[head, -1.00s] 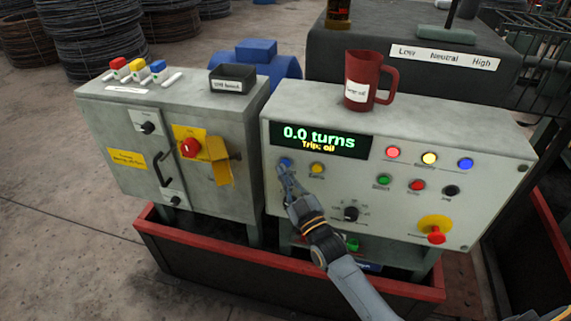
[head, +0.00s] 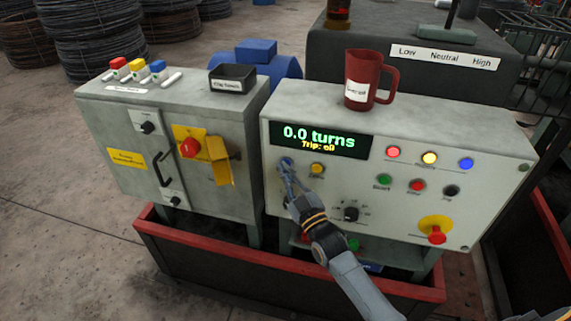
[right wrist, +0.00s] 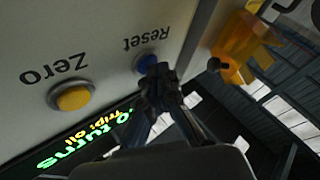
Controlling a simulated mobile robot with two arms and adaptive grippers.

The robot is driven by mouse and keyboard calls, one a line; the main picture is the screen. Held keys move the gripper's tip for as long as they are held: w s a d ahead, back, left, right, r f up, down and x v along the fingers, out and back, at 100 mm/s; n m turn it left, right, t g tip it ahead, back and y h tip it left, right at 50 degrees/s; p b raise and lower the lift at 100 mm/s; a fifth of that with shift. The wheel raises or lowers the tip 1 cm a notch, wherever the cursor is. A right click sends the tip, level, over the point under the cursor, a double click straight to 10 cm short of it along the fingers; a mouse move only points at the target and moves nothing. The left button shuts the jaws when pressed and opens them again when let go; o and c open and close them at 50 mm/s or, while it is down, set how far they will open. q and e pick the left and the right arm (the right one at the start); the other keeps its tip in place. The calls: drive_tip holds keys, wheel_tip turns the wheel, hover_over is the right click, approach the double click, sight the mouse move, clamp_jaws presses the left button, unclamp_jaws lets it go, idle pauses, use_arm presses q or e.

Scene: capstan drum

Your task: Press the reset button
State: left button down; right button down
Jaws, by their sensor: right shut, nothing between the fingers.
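The reset button is a small blue button, labelled "Reset" in the right wrist view (right wrist: 146,63). In the head view it sits at the left of the control panel (head: 330,215), below the display, mostly behind the fingertips. My right gripper (head: 287,165) is shut and empty, with its tips at the blue button. In the right wrist view the gripper tips (right wrist: 158,75) overlap the button's edge; I cannot tell whether they touch or press it. The display (head: 318,139) reads "0.0 turns" and "Trip: oil". My left gripper is not in view.
The yellow Zero button (head: 317,169) is just right of the reset button. A selector knob (head: 351,214) and a red emergency button (head: 436,235) are lower right. A red mug (head: 362,82) stands on the panel box. A grey cabinet (head: 140,185) stands to the left.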

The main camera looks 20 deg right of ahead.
drive_tip(key=shift+w+d, duration=0.1)
drive_tip(key=shift+w, duration=0.05)
idle(0.4)
drive_tip(key=shift+s+a+p, duration=0.4)
drive_tip(key=shift+s+a, duration=0.1)
drive_tip(key=shift+s, duration=0.2)
drive_tip(key=s+a, duration=0.1)
drive_tip(key=s+a+p, duration=0.1)
drive_tip(key=s+p, duration=0.1)
drive_tip(key=s, duration=0.1)
drive_tip(key=shift+s+a, duration=0.1)
drive_tip(key=shift+a, duration=0.3)
idle(0.5)
